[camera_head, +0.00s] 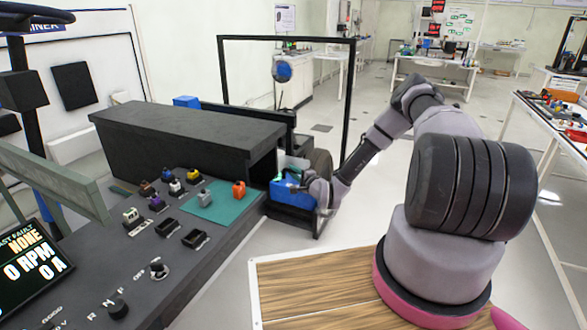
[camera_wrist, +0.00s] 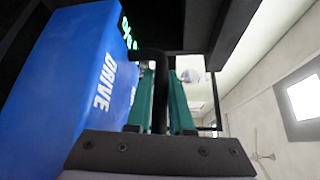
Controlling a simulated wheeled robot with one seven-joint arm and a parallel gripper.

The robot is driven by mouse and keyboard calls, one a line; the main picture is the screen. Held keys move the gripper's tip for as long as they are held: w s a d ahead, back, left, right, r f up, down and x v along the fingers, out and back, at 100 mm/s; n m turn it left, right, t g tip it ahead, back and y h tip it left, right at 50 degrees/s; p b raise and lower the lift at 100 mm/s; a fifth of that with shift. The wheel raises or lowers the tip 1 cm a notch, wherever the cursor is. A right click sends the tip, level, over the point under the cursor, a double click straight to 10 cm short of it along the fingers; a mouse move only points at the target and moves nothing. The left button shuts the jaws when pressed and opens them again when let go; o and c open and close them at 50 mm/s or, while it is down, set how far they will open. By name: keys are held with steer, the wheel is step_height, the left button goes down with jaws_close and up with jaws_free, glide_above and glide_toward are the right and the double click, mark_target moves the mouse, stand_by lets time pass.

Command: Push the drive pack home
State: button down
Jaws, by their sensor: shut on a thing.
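The drive pack (camera_head: 287,193) is a blue box at the open right end of the black bench housing, low on a dark ledge. In the wrist view the pack (camera_wrist: 75,75) fills the left side, with white DRIVE lettering on its face. My gripper (camera_head: 318,187) is at the pack's right side. In the wrist view the green fingers of my gripper (camera_wrist: 160,80) stand on both sides of a black bar that looks like the pack's handle, and are shut on it. How deep the pack sits is hidden.
The long black housing (camera_head: 185,135) stands on a dark console with several small coloured plugs and a green mat (camera_head: 215,203). A black frame (camera_head: 348,100) rises behind. A wooden board (camera_head: 320,285) lies in front, by my arm. Floor right of the bench is clear.

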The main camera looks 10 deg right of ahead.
mark_target(293, 180)
steer(key=shift+a+f, duration=0.1)
steer(key=shift+f, duration=1.8)
steer(key=c, duration=0.8)
jaws_free()
steer(key=shift+f, duration=0.1)
